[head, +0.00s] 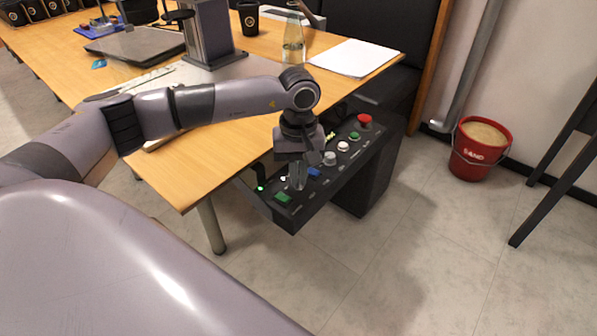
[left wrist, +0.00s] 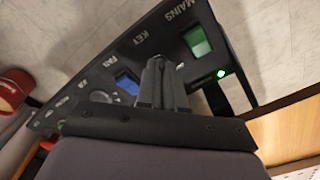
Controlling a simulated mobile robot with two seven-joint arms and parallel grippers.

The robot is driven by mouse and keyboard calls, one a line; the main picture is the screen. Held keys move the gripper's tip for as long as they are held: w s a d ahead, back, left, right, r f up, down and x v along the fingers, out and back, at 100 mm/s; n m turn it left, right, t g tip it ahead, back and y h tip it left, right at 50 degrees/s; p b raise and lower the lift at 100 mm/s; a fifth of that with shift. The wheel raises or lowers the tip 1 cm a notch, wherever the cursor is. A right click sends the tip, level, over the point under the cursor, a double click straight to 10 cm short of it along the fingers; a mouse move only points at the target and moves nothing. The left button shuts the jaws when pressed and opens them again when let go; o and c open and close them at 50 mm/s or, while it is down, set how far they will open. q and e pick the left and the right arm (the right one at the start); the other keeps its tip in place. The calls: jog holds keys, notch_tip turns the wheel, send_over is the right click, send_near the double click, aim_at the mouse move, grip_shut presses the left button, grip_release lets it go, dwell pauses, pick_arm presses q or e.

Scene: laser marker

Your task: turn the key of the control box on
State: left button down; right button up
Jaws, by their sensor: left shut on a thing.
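The dark control box (head: 300,205) has a sloping panel with a row of buttons beside the wooden table. In the left wrist view the panel (left wrist: 125,50) carries the labels MAINS, KEY and FAN. A green switch (left wrist: 197,41) is at MAINS and a blue one (left wrist: 127,84) at FAN. My left gripper (head: 297,182) reaches down onto the panel between the green and blue switches. Its fingers (left wrist: 161,70) are shut at the KEY label, on the key. The fingers hide the key, so I cannot tell how far it is turned. My right gripper is not in view.
A red emergency knob (head: 365,121) and several other buttons sit farther along the panel. A small green light (left wrist: 222,74) glows beside the MAINS switch. A glass bottle (head: 293,42) and paper (head: 356,57) are on the table. A red sand bucket (head: 481,148) stands on the floor.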

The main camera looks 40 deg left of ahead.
pick_arm(q)
jog(key=c, duration=1.3)
grip_release()
jog(key=shift+o, duration=0.2)
jog(key=shift+r+p, duration=0.5)
jog(key=shift+r, duration=3.15)
